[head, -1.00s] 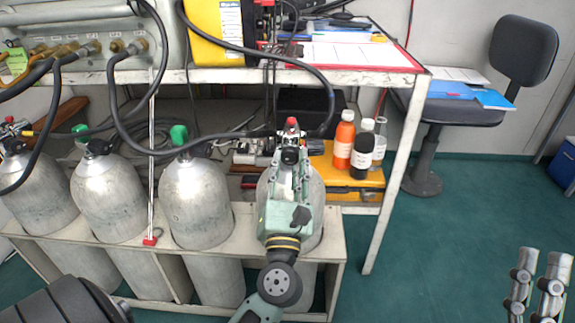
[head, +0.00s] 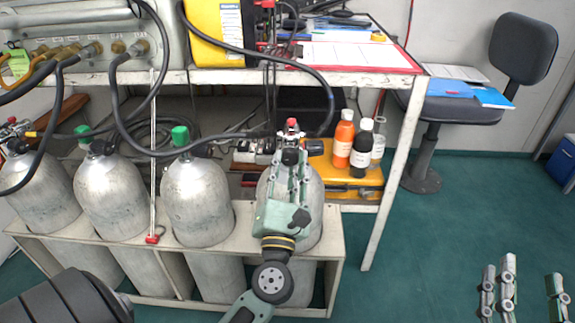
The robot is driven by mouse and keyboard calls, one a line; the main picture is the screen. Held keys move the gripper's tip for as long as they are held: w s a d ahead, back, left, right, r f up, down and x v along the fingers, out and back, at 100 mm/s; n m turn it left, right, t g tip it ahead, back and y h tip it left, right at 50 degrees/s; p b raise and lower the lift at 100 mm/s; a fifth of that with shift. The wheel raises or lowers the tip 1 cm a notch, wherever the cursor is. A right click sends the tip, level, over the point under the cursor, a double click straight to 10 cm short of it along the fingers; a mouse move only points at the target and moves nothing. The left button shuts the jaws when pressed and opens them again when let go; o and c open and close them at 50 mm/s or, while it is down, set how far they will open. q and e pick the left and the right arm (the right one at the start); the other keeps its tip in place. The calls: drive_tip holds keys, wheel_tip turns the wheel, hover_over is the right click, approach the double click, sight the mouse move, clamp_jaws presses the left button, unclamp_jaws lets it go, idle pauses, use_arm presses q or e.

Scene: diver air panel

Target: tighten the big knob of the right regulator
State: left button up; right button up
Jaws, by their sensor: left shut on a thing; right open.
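The right regulator (head: 291,127) sits at the top of the rightmost grey cylinder (head: 310,215), with a red part uppermost and dark parts below it. My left gripper (head: 290,155) reaches up from below in front of this cylinder. Its fingers are shut on the regulator's big knob, which they and the gripper body largely hide. I cannot see how far the knob is turned. My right gripper (head: 530,292) is at the bottom right corner, over the green floor, with its fingers spread and empty, far from the regulator.
Several more cylinders (head: 197,200) stand to the left in a pale rack (head: 335,235). Black hoses (head: 225,45) loop from the panel (head: 88,25) above. Bottles (head: 343,140) and a yellow case (head: 350,180) are close right of the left gripper.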

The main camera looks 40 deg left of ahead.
use_arm(q)
drive_tip(key=o, duration=1.1)
drive_tip(key=shift+s+a+r, duration=0.1)
drive_tip(key=shift+r, duration=0.05)
drive_tip(key=shift+c, duration=0.2)
drive_tip(key=shift+s+d+f, duration=0.3)
drive_tip(key=shift+s+f, duration=0.05)
drive_tip(key=v, duration=1.1)
drive_tip(key=shift+r, duration=0.1)
